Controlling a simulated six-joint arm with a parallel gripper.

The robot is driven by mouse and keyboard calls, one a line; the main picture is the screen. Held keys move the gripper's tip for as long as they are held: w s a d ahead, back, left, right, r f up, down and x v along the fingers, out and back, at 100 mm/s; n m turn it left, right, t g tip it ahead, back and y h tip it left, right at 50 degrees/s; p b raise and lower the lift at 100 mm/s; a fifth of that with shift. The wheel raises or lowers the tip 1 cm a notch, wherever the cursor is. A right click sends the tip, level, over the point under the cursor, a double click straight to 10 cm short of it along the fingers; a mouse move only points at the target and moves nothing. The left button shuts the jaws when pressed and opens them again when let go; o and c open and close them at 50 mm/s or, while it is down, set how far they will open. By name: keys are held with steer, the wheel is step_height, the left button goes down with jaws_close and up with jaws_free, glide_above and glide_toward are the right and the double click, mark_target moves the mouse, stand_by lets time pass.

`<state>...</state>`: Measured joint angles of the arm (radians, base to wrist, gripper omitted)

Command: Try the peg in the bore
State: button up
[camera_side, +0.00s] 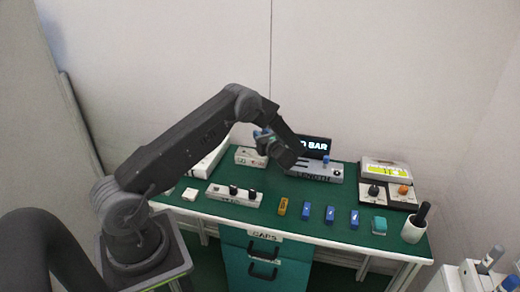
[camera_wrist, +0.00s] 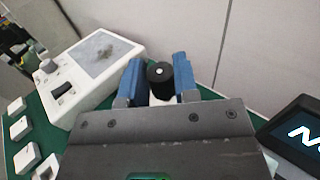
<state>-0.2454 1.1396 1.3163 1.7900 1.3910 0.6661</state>
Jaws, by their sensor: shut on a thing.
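My gripper (camera_wrist: 160,88) has blue jaws, shut on a black cylindrical peg (camera_wrist: 160,72) with a small white mark on its end. In the side view my gripper (camera_side: 265,138) is raised above the back of the green table, in front of the wall, and the peg is too small to make out. A pale block (camera_side: 212,194) with several black upright pieces stands on the table. I cannot tell which thing has the bore; no open hole shows clearly.
A grey "LENGTH" device (camera_side: 325,174) with a dark display (camera_side: 314,145) stands behind. A white instrument (camera_wrist: 95,60) shows in the wrist view.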

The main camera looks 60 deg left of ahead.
steer(key=s+a+r, duration=0.2)
steer(key=s+a, duration=0.2)
steer(key=shift+s+a+r, duration=0.15)
steer(key=shift+s+a, duration=0.2)
steer(key=shift+a, duration=0.05)
glide_above(245, 153)
steer(key=shift+f, duration=2.95)
steer(key=shift+f, duration=1.35)
steer(key=o, duration=1)
steer(key=d, duration=1.3)
steer(key=shift+s+d, duration=0.3)
steer(key=shift+d, duration=0.05)
